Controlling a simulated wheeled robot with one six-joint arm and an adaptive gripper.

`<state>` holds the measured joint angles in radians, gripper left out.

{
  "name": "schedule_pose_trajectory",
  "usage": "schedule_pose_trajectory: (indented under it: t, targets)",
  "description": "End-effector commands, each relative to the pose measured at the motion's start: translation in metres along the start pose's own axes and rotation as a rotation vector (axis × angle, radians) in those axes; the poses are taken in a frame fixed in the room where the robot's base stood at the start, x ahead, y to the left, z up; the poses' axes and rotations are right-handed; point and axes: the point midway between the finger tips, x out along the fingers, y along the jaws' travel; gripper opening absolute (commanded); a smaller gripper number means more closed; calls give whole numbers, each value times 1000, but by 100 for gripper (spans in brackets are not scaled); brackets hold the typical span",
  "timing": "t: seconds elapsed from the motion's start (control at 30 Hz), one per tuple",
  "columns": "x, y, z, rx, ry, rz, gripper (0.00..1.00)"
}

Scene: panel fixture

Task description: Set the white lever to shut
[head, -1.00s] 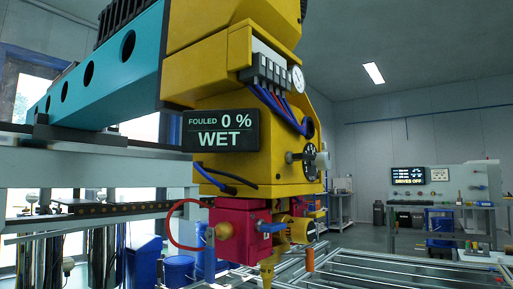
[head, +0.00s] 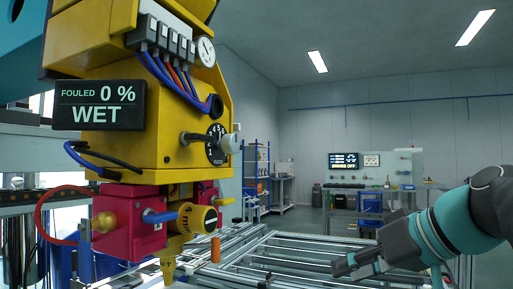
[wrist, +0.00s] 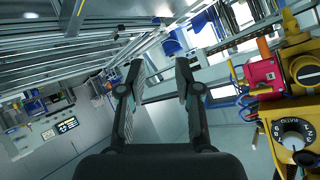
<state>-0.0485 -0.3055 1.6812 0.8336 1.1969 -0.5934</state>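No lever in view is clearly the white one. A pale grey-white knob (head: 230,143) sticks out at the right of the numbered dial (head: 214,145) on the yellow machine head (head: 150,150); I cannot tell if it is the task's lever. Below, a magenta block (head: 128,220) carries a blue lever (head: 160,216) and a yellow round cap (head: 200,218). The dial also shows at the right edge of the wrist view (wrist: 292,133). My gripper (head: 345,265) is at the lower right, apart from the machine. In the wrist view its fingers (wrist: 160,75) are spread and empty.
A display (head: 100,104) reads "FOULED 0 % WET". A red hose loop (head: 62,187) and cables hang at the left. An orange handle (head: 215,250) stands below the cap. A metal rail frame (head: 290,255) lies below; open air separates my gripper from the machine.

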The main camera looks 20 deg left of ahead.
Motion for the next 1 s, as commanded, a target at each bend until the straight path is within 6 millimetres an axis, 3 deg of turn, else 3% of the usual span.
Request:
schedule_pose_trajectory:
  t: [0.03, 0.1, 0.2, 0.33, 0.5, 0.63, 1.0]
  targets:
    - [-2, -14, -34, -56, 44, -74, 33]
    - [-9, -36, -76, -144, 112, -180, 33]
    - [-23, -67, -125, -273, 212, -317, 33]
    - [-43, -98, -168, -421, 329, -456, 33]
    - [-62, -122, -194, -538, 426, -559, 33]
    - [-65, -130, -200, -569, 452, -586, 33]
    - [-25, -164, -213, -569, 450, -589, 33]
